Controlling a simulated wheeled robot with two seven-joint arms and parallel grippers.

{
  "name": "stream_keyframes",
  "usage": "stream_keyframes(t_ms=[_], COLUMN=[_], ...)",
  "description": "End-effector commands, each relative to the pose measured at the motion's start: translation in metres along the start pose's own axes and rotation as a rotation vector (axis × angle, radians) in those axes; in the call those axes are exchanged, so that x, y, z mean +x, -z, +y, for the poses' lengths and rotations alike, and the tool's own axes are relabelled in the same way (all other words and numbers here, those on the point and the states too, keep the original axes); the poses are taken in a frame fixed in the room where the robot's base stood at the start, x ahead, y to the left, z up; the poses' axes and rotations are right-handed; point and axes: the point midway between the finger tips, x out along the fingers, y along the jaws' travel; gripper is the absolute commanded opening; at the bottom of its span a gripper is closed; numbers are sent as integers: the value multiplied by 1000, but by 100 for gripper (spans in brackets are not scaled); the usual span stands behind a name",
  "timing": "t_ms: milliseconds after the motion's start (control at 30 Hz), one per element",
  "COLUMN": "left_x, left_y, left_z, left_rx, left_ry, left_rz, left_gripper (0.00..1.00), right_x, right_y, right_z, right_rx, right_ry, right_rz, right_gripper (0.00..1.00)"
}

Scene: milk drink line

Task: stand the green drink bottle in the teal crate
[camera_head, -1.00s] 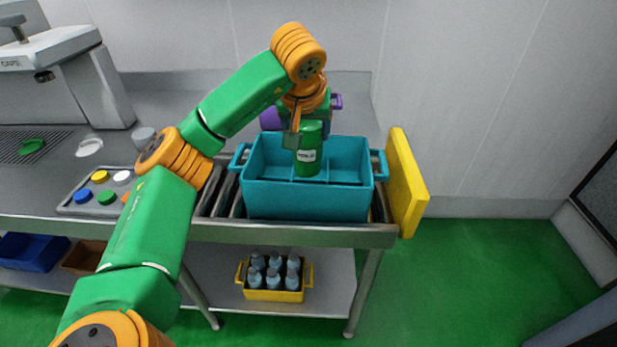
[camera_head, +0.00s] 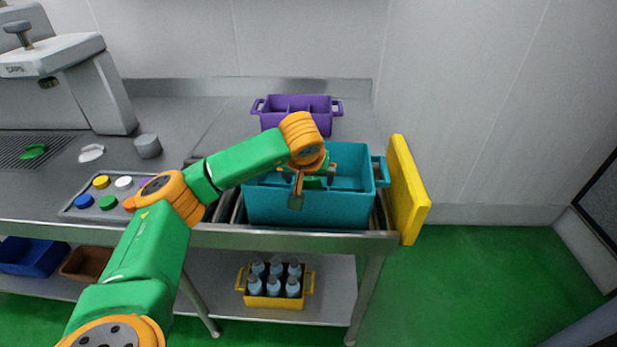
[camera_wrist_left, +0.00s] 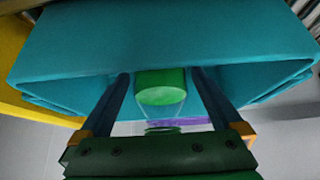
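The teal crate (camera_head: 310,207) stands on the roller end of the counter. The green drink bottle (camera_head: 313,183) is down inside it, mostly hidden by my left wrist and the crate's front wall; I cannot see whether its base rests on the crate floor. My left gripper (camera_head: 315,181) reaches into the crate with its fingers spread on either side of the bottle. In the left wrist view the green bottle (camera_wrist_left: 160,87) shows between the fingers, with a narrow gap on each side. My right gripper is out of view.
A purple divided crate (camera_head: 298,112) stands behind the teal one. A yellow panel (camera_head: 405,190) stands upright at the counter's right end. A tray of coloured caps (camera_head: 107,202) and a grey cup (camera_head: 147,146) are on the left. A yellow crate (camera_head: 272,301) of bottles sits on the lower shelf.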

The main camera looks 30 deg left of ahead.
Motion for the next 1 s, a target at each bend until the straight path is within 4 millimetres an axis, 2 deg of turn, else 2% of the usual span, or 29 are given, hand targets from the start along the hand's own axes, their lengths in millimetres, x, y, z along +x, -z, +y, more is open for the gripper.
stream_keyframes(t_ms=[267,367,567,667,700,800,1000], left_x=[-6,-24,-77,-100,-111,-121,-122], left_y=[2,2,2,2,4,3,1], left_z=[0,1,1,1,0,0,0], left_rx=[0,1,2,1,2,1,0], left_ry=[-2,-3,-4,-3,-2,-1,0], left_rz=[2,6,7,6,7,4,0], left_gripper=[100,100,100,100,100,100,100], right_x=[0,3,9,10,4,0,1], right_y=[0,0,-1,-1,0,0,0], right_z=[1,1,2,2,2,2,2], right_rx=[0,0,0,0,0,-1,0], right_ry=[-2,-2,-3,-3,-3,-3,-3], right_rz=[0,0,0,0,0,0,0], right_gripper=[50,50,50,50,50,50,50])
